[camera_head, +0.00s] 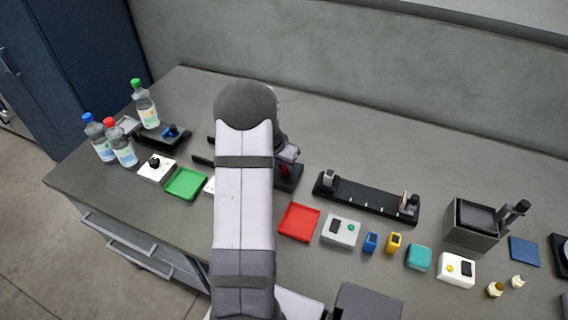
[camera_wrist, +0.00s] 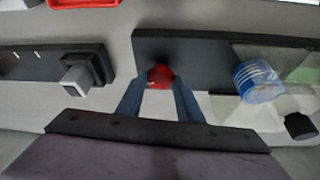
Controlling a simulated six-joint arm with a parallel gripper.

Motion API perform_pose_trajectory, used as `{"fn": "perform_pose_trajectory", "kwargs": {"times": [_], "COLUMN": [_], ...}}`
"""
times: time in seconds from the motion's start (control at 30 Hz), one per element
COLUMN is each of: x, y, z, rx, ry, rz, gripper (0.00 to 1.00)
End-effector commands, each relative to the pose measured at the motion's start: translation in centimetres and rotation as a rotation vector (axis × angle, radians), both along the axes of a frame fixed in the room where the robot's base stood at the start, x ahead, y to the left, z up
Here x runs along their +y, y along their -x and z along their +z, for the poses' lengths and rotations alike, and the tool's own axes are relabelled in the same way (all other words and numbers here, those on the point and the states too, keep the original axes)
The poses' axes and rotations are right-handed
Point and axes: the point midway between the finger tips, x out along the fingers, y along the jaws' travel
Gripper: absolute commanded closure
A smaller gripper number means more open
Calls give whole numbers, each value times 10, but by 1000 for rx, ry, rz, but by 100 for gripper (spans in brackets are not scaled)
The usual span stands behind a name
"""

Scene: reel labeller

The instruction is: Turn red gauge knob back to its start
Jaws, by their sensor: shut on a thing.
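The red gauge knob (camera_wrist: 159,75) shows in the wrist view at the near edge of a dark base (camera_wrist: 200,60). My gripper (camera_wrist: 158,82) has its two blue-grey fingers on either side of the knob, shut on it. The knob's pointer or marks are too small to read. A clear cylinder with a blue and white label (camera_wrist: 258,82) is at the right of that base.
A long black rail (camera_head: 365,198) with a grey block (camera_head: 327,178) stands to the right. A red tray (camera_head: 299,222), green tray (camera_head: 185,184) and white switch box (camera_head: 156,169) lie nearby. Several bottles stand at the left. The bench behind my arm is clear.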

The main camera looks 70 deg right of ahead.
Motion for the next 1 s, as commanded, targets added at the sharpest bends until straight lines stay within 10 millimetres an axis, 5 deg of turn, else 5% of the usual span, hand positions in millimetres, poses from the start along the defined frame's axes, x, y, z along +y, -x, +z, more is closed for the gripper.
{"fn": "perform_pose_trajectory", "kwargs": {"times": [0.4, 1.0], "x": [2, 0], "y": [3, 4], "z": [6, 1], "rx": [-2, 0], "ry": [-8, 0], "rz": [245, 387], "gripper": [89, 89]}}
